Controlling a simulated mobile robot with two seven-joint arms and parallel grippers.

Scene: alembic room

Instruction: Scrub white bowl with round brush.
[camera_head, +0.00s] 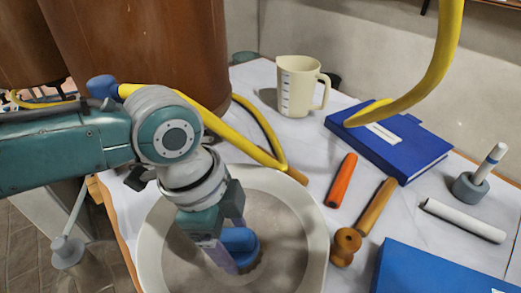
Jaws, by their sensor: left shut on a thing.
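The white bowl (318,232) is a wide round basin at the front of the table, with a pale grey-brown inside. My left gripper (228,252) reaches down into the bowl from the left and is shut on the round brush (241,240). The brush shows as a blue round body low inside the bowl, partly hidden by the fingers. Its underside seems to be at the bowl's inner surface, but whether it touches is hard to tell. My left arm hides part of the bowl's left and back rim. My right gripper is not in view.
Right of the bowl lie a wooden-handled tool (375,208), an orange cylinder (342,181), blue books (390,140) and a white tube (462,220). A cream measuring jug (298,85) stands behind. A yellow hose (440,60) hangs at right. A brown vessel (150,50) stands at back left.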

